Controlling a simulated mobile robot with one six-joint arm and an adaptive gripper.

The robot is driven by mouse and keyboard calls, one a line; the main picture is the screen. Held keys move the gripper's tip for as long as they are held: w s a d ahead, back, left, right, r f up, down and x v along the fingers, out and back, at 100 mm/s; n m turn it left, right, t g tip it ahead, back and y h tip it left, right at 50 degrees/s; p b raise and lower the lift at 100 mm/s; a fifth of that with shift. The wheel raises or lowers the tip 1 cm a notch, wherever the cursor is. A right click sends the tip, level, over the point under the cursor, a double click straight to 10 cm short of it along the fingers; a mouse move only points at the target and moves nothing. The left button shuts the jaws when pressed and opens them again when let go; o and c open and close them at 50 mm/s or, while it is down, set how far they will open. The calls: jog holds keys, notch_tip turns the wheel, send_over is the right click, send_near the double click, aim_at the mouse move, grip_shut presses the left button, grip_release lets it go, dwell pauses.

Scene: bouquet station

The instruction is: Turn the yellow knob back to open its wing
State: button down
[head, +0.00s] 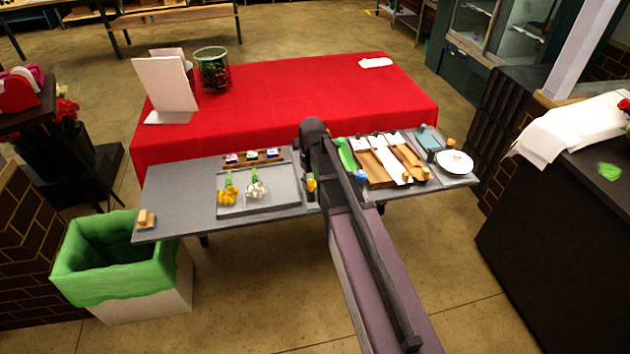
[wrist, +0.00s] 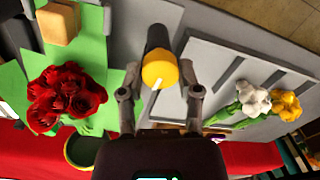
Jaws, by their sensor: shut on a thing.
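The yellow knob (wrist: 160,70) sits at the end of a dark cylinder, between the two fingers of my gripper (wrist: 160,82) in the wrist view. A pale pointer line on its face lies slanted. My gripper is shut on the knob. In the head view a small bit of yellow (head: 311,183) shows just left of my arm, which hides most of that spot. I cannot tell from these frames which panel is the knob's wing or how far it stands open.
A grey tray (head: 228,209) holds yellow and white flowers. Red roses (wrist: 66,98) lie on green sheeting near a wooden block (wrist: 59,23). Boards and a white plate (head: 454,161) are at the right. A green-lined bin (head: 170,290) stands at the front left. A red-covered table (head: 290,90) is behind.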

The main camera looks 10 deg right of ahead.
jog(key=shift+s+n, duration=0.2)
jog(key=shift+n, duration=0.5)
jog(key=shift+c, duration=1.5)
grip_release()
jog(key=shift+w, duration=0.1)
jog(key=s+d+m, duration=0.1)
jog(key=s+m, duration=0.4)
jog(key=s, duration=1.1)
